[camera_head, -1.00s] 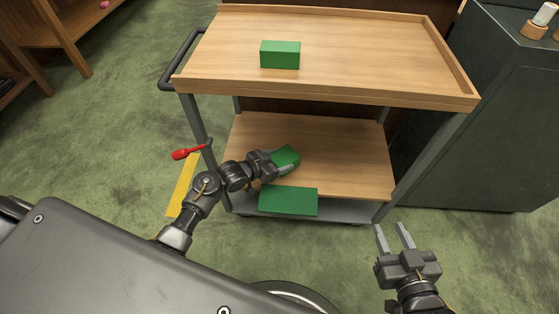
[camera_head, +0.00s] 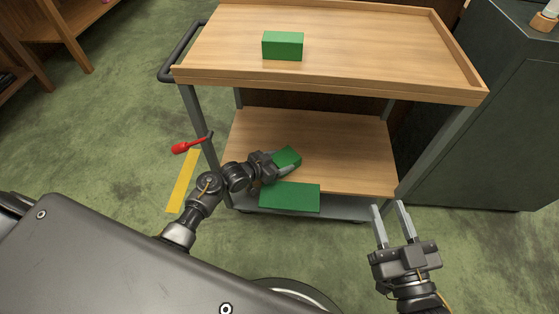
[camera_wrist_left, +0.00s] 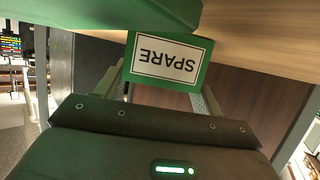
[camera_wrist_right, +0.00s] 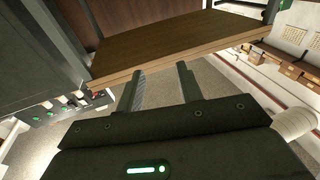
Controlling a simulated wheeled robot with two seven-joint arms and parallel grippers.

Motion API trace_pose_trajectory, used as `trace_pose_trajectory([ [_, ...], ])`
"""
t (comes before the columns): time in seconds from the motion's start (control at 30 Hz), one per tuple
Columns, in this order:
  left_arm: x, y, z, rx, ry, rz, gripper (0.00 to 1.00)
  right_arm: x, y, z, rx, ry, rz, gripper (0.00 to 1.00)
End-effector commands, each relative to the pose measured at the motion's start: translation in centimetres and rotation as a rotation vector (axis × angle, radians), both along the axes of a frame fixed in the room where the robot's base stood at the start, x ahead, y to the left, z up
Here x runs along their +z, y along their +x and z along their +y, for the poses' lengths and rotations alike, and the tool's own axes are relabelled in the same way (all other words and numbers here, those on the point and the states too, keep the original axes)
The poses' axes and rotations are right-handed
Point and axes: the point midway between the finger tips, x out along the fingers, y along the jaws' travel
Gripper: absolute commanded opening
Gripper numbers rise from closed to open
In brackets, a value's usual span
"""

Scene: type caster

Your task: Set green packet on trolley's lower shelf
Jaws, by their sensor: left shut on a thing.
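A small green packet (camera_head: 287,156) is in my left gripper (camera_head: 284,168), over the wooden lower shelf (camera_head: 350,150) of the trolley. My left gripper is shut on it. In the left wrist view the packet (camera_wrist_left: 168,62) sits between the fingers and shows a white SPARE label, upside down in the picture. I cannot tell whether the packet touches the shelf. My right gripper (camera_head: 391,225) is open and empty, in front of the trolley's right front corner; its parted fingers also show in the right wrist view (camera_wrist_right: 160,88).
A green rectangle (camera_head: 290,198) is at the lower shelf's front edge, just below the packet in the picture. A green box (camera_head: 283,46) stands on the trolley's top shelf (camera_head: 370,45). Trolley posts flank the lower shelf. A dark cabinet (camera_head: 490,130) stands to the right. The lower shelf's right part is clear.

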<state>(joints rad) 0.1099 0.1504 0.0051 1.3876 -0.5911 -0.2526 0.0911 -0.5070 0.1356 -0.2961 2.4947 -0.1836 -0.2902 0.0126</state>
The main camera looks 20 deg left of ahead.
Motion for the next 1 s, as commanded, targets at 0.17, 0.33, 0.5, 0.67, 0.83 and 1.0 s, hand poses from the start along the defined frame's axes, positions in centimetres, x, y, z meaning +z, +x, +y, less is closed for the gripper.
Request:
trace_pose_trajectory([
  [0.17,-0.1,0.0,0.0,0.000,0.001,0.000,0.77,0.3,-0.1,0.2,0.006,0.010,-0.017,0.36],
  [0.33,-0.1,0.0,0.0,0.000,0.000,0.000,0.90,0.3,-0.1,0.2,0.006,0.009,-0.016,0.36],
  [0.5,-0.1,0.0,0.0,0.000,0.000,0.000,0.90,0.3,-0.1,0.1,0.006,0.008,-0.015,0.36],
  [0.67,0.4,0.0,0.0,0.000,-0.001,-0.001,0.90,-0.2,0.1,-0.2,-0.007,-0.011,0.019,0.36],
  [0.83,1.3,-1.8,1.1,0.000,0.002,0.000,0.90,-2.6,0.6,-1.6,-0.052,-0.083,0.166,0.36],
  [1.0,2.6,-4.3,2.6,0.000,0.002,0.000,0.90,-5.8,0.4,-3.7,-0.111,-0.171,0.368,0.36],
])
